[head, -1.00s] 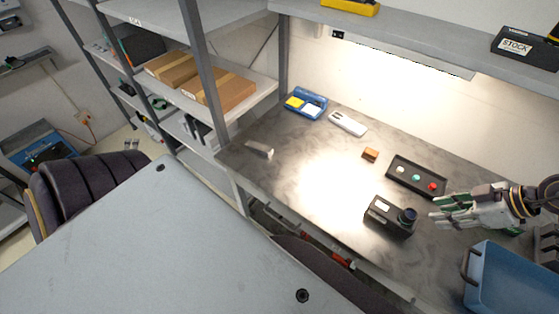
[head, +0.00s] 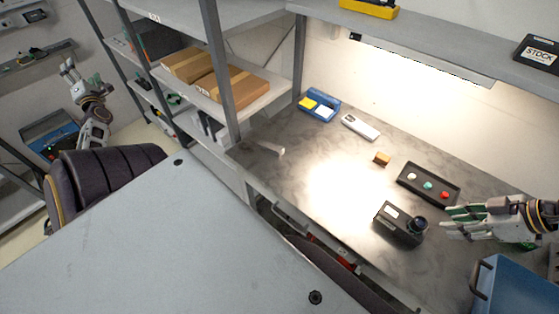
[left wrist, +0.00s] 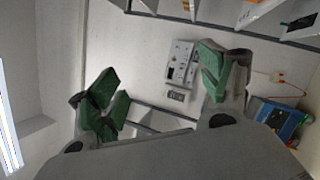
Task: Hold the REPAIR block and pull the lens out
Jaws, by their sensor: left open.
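A black block (head: 389,226) with a white label too small to read stands on the lit bench. A dark round lens (head: 419,223) sits at its right end. My right gripper (head: 447,222) is just right of the lens, its fingers parted around nothing and apart from the block. My left gripper (head: 69,73) is raised at the far left, well away from the bench, open and empty. The block is not in that view.
A black tray (head: 404,184) with white, green and red round pieces lies behind the block. A small brown block (head: 382,159), a white device (head: 360,127) and a blue tray (head: 319,117) stand further back. A blue bin (head: 511,288) is at front right. A grey tabletop (head: 180,240) fills the foreground.

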